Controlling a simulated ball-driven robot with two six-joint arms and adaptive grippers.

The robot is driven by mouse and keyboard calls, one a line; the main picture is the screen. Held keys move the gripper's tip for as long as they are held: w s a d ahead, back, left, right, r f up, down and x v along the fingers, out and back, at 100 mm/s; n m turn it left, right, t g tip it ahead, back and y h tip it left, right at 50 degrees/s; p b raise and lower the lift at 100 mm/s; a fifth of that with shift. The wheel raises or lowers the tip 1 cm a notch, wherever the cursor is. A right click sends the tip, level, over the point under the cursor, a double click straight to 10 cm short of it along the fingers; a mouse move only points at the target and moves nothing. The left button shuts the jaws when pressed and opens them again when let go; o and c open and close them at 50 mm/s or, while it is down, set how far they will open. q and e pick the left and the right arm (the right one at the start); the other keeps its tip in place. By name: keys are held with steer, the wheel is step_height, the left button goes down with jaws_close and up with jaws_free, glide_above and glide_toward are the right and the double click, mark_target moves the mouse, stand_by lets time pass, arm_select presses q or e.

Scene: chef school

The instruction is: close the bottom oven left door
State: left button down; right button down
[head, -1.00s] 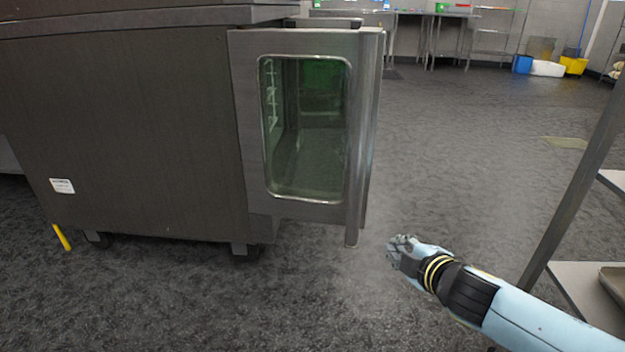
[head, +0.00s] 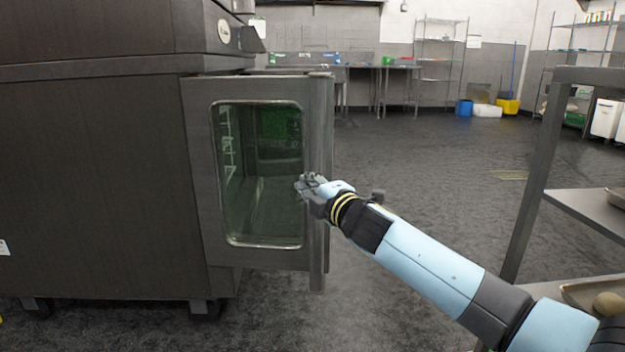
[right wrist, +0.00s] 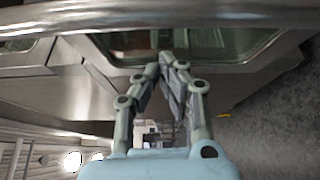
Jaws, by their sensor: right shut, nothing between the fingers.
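The bottom oven left door (head: 203,165) stands open, swung out from the dark steel oven body (head: 95,180). It has a greenish glass window (head: 255,185) and a vertical handle bar (head: 319,120) on its right edge. My right gripper (head: 303,185) is shut and empty, in front of the handle edge of the door in the head view. In the right wrist view my right gripper (right wrist: 166,60) points at the door window, with the handle bar (right wrist: 240,14) crossing the top. I cannot tell whether it touches the door. My left gripper is not in view.
A metal rack with shelves (head: 590,215) stands close on the right, beside my right arm. Open dark floor (head: 430,150) lies behind the door. A far counter, a blue bin (head: 464,108) and a yellow bucket (head: 508,106) stand at the back wall.

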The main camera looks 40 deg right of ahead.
steer(key=shift+w+d+f, duration=0.1)
steer(key=shift+w+d, duration=0.6)
steer(key=shift+d, duration=0.3)
steer(key=shift+d, duration=0.1)
